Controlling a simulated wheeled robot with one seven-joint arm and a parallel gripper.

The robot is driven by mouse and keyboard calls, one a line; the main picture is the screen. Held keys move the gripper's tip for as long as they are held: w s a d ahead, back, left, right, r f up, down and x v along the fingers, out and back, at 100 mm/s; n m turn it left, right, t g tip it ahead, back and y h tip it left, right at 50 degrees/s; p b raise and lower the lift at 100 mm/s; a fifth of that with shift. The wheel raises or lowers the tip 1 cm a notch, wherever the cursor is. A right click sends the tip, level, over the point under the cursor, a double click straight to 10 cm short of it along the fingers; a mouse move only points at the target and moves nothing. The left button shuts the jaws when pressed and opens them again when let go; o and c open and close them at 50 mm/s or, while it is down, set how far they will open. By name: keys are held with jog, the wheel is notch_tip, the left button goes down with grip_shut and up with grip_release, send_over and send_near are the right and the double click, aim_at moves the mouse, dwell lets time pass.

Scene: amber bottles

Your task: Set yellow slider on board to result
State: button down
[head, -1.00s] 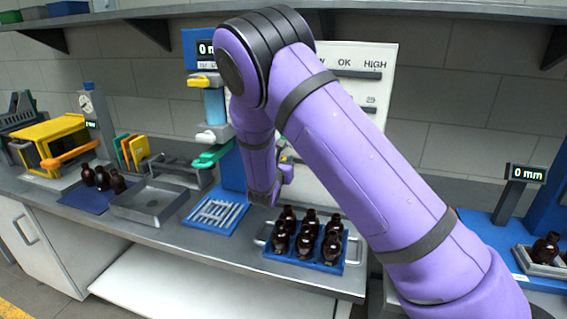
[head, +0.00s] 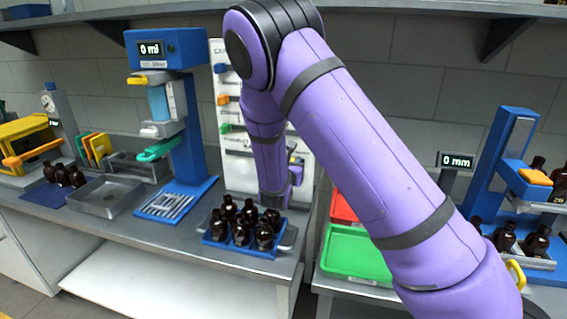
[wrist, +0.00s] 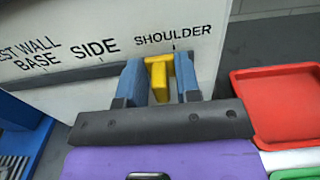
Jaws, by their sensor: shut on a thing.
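The white board (head: 232,166) stands upright behind the counter, partly hidden by my arm. The yellow slider (wrist: 158,68) sits on the board's lowest visible rail in the wrist view, below the word SHOULDER; SIDE and another label ending in WALL BASE are further left. My gripper (wrist: 159,82) is shut on the yellow slider, with one blue finger on each side. In the head view my gripper (head: 292,174) is at the board's lower right. Blue (head: 221,68), orange (head: 222,100) and green (head: 226,128) sliders show at the board's left side.
A blue rack (head: 214,239) of amber bottles stands in front of the board. A filling stand (head: 190,110) reading 0 ml is left of it. Red (head: 342,208) and green (head: 352,255) trays lie to the right, near a 0 mm display (head: 456,160).

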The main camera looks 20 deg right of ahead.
jog(key=shift+s+d, duration=0.55)
jog(key=shift+d, duration=0.25)
jog(key=shift+d+f, duration=0.1)
jog(key=c, duration=1.1)
grip_release()
jog(key=shift+s, duration=0.1)
jog(key=v, duration=1)
jog(key=shift+s+a, duration=0.3)
